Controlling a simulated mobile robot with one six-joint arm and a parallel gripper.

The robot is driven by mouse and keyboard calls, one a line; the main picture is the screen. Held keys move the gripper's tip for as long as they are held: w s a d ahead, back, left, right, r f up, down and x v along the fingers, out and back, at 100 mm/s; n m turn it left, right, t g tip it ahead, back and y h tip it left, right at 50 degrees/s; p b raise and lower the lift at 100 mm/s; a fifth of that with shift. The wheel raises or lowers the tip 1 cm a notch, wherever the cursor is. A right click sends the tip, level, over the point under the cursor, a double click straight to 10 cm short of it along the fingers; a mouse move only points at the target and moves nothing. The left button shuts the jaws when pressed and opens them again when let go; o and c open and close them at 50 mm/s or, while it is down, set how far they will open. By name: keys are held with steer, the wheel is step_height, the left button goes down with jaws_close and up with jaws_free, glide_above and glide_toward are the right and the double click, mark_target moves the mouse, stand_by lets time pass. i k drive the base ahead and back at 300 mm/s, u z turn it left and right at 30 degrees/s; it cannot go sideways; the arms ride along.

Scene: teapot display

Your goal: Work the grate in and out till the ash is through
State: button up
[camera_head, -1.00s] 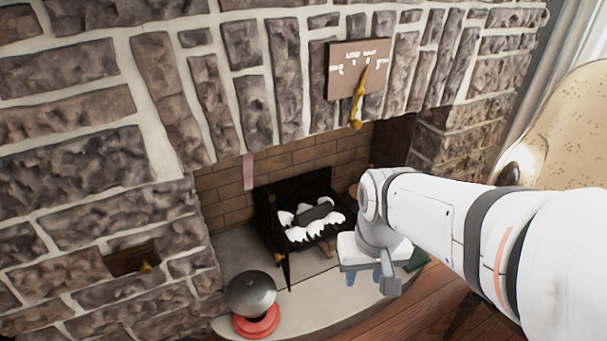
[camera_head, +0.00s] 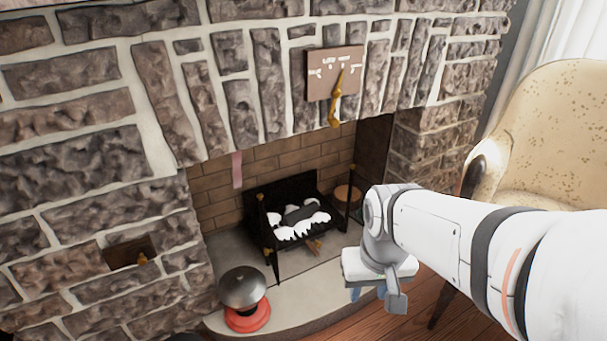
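The black grate (camera_head: 272,248) stands in the stone fireplace. White ash-like lumps and dark pieces (camera_head: 300,220) lie in it. A small brownish-orange thing shows under its front edge, too small to make out. My gripper (camera_head: 368,292) is in front and to the right of the grate, over the hearth's front edge and apart from the grate. Its bluish fingers point down and are partly hidden by the wrist, so I cannot tell whether it is open or shut. I see nothing held in it.
A red-based grey dome (camera_head: 243,290) sits on the hearth (camera_head: 225,322), left of the grate. A brown round thing (camera_head: 347,194) is behind right. A plaque with a brass lever (camera_head: 336,100) hangs above. A brass-knobbed plate (camera_head: 128,252) is on the left wall. A cream armchair (camera_head: 560,130) stands at right.

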mark_target(285, 233)
steer(key=i, duration=0.85)
steer(key=u, duration=0.05)
